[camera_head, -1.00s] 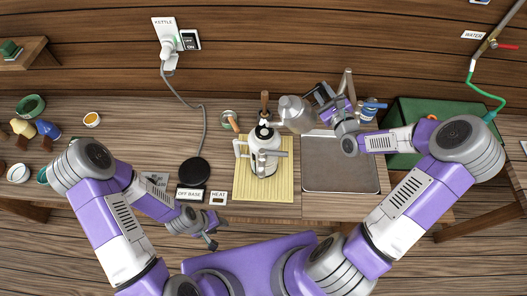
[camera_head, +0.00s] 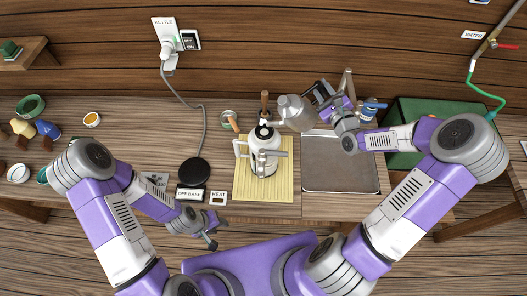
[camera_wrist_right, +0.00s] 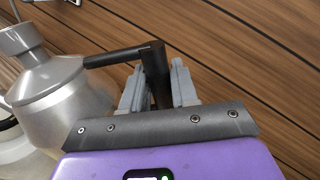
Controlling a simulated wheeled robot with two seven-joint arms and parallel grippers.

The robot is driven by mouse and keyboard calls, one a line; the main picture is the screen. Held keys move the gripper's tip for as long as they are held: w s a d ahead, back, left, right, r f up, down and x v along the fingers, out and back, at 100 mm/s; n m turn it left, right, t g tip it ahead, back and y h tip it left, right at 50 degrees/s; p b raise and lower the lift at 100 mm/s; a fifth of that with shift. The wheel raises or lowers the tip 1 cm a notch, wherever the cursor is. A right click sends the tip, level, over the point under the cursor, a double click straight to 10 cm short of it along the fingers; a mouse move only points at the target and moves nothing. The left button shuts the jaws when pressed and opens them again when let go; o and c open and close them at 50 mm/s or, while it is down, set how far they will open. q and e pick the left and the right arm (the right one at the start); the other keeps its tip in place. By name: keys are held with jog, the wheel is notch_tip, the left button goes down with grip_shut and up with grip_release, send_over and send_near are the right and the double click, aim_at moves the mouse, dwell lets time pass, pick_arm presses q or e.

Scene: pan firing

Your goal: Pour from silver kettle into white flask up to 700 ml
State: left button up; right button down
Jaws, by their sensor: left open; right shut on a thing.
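The silver kettle (camera_head: 295,112) is held up by my right gripper (camera_head: 330,97), with its spout end close over the top of the white flask (camera_head: 265,155). In the right wrist view, my right gripper (camera_wrist_right: 148,88) is shut on the kettle's black handle (camera_wrist_right: 157,75), and the silver kettle body (camera_wrist_right: 58,98) fills the left side. The white flask stands upright on a yellow slatted mat (camera_head: 283,193). Any stream and the level inside the flask cannot be made out. My left gripper (camera_head: 210,236) is open and empty, low in front of the table edge.
A black kettle base (camera_head: 194,171) lies left of the mat, its cord running to the wall socket. Signs (camera_head: 190,194) stand at the front edge. A grey sink-like tray (camera_head: 340,165) lies to the right. Small bowls (camera_head: 30,105) and pouches sit far left.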

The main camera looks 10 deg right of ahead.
aim_at(321, 85)
jog(key=shift+a+r+n, duration=0.25)
jog(key=shift+r+n, duration=0.05)
jog(key=shift+r, duration=0.4)
jog(key=shift+a+r+n, duration=0.25)
jog(key=shift+r+n, duration=0.05)
jog(key=shift+r, duration=0.35)
jog(key=shift+a+r, duration=0.15)
jog(key=shift+r, duration=0.1)
dwell(2.5)
